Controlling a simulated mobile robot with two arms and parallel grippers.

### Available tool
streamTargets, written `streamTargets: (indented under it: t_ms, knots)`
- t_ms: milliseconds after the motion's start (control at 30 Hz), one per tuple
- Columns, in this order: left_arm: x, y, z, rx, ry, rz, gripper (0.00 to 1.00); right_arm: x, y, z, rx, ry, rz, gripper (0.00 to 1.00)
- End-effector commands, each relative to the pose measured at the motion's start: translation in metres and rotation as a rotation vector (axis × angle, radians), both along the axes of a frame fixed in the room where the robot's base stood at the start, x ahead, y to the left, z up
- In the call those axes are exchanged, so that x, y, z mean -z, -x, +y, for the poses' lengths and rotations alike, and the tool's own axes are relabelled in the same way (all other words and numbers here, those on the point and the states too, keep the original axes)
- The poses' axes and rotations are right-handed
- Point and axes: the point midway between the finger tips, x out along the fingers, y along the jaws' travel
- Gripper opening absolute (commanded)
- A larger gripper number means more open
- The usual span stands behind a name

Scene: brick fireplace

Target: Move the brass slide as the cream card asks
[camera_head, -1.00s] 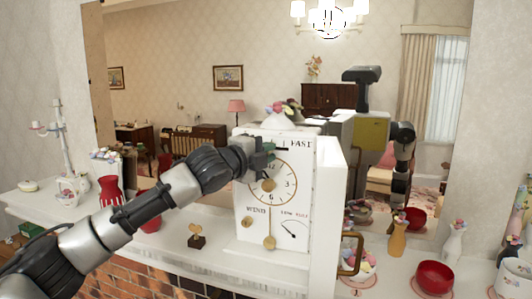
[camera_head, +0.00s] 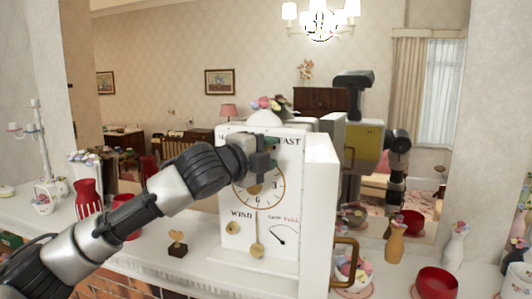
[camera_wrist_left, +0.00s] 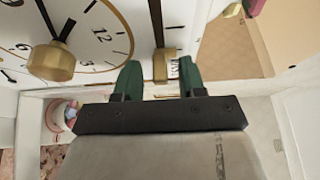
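A white mantel clock (camera_head: 312,200) stands on the shelf, with a round dial, "FAST" at its upper right, and "WIND" and a small gauge below. My left gripper (camera_head: 263,156) is at the clock's upper front, just left of "FAST", and hides the slot there. In the left wrist view the brass slide (camera_wrist_left: 160,68) sits at the lower end of a dark slot, beside small lettering. My left gripper's green fingertips (camera_wrist_left: 160,82) are open, one on each side of the slide, with gaps showing. I cannot make out a cream card. My right gripper is not in view.
A brass handle (camera_head: 346,262) sticks out at the clock's right side. A large mirror (camera_head: 260,55) behind reflects the room and me.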

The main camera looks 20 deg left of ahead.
Motion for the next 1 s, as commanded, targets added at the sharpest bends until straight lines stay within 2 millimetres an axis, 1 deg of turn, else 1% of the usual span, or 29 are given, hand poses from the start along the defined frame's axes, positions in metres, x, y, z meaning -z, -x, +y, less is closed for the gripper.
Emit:
streamTargets:
  t_ms: [167, 267, 367, 500, 700, 833, 1000]
  knots:
    - [-0.001, 0.001, 0.001, -0.001, 0.001, -0.002, 0.40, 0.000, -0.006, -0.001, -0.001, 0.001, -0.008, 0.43]
    - [0.001, 0.006, 0.003, -0.001, 0.000, -0.003, 0.40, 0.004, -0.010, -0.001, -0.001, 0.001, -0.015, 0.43]
    - [0.003, 0.019, 0.009, 0.000, 0.000, -0.003, 0.40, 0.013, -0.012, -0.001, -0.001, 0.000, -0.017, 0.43]
    - [0.004, 0.045, 0.021, -0.002, -0.001, -0.005, 0.40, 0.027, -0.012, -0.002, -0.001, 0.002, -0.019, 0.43]
    - [0.002, 0.079, 0.036, -0.002, -0.001, -0.004, 0.40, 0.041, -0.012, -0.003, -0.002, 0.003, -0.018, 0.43]
    - [0.001, 0.093, 0.041, 0.000, 0.000, -0.002, 0.40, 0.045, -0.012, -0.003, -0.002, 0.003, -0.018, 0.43]
    - [0.000, 0.099, 0.044, 0.000, -0.001, 0.000, 0.40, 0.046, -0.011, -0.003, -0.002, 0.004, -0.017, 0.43]
